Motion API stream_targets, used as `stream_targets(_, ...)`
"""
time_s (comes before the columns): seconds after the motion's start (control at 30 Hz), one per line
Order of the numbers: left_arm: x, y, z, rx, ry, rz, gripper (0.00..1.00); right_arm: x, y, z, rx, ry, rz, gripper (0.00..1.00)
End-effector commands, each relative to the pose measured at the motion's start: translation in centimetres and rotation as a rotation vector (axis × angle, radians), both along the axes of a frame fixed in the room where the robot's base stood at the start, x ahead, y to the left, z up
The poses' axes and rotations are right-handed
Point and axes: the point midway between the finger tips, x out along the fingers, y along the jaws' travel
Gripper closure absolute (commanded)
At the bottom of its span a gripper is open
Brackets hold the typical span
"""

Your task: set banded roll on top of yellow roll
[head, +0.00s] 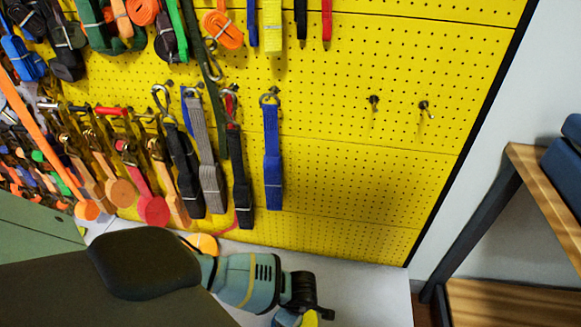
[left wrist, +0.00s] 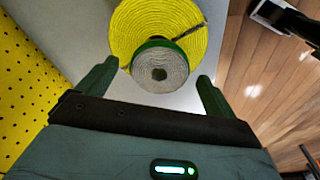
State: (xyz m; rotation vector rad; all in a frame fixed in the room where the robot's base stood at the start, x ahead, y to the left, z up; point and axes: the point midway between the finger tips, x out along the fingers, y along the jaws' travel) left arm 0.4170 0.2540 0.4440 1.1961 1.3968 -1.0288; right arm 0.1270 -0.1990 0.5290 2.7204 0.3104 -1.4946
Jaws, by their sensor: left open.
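In the left wrist view a wide yellow roll (left wrist: 200,36) lies on the pale grey bench top. A smaller pale grey roll with a green outer band, the banded roll (left wrist: 160,72), shows in front of its middle, apparently resting on it. My left gripper (left wrist: 157,82) is open. Its two green fingers stand apart on either side of the banded roll, with visible gaps to it. In the head view my left gripper (head: 312,310) is at the bottom edge, over the bench. A bit of yellow shows beneath it, and the rolls there are mostly hidden or cut off. My right gripper is out of view.
A yellow pegboard (head: 340,175) with hanging straps stands behind the bench (head: 365,290). An orange-yellow roll (head: 204,243) lies partly behind my left arm. Bench top right of my gripper is clear. A wooden shelf unit (head: 535,175) stands at the right.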

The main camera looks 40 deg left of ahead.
Motion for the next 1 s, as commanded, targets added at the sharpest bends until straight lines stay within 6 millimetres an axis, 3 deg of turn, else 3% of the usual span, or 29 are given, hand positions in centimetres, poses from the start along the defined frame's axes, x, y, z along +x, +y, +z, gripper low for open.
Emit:
stream_targets(0.4,0.4,-1.1,7.9,-0.001,-0.006,-0.003,0.08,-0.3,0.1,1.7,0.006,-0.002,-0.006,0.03)
stream_targets(0.6,0.4,-1.6,10.7,-0.002,-0.003,-0.001,0.08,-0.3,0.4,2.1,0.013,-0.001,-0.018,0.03)
stream_targets(1.0,0.3,-1.8,11.8,0.000,-0.001,0.000,0.08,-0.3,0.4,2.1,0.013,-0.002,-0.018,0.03)
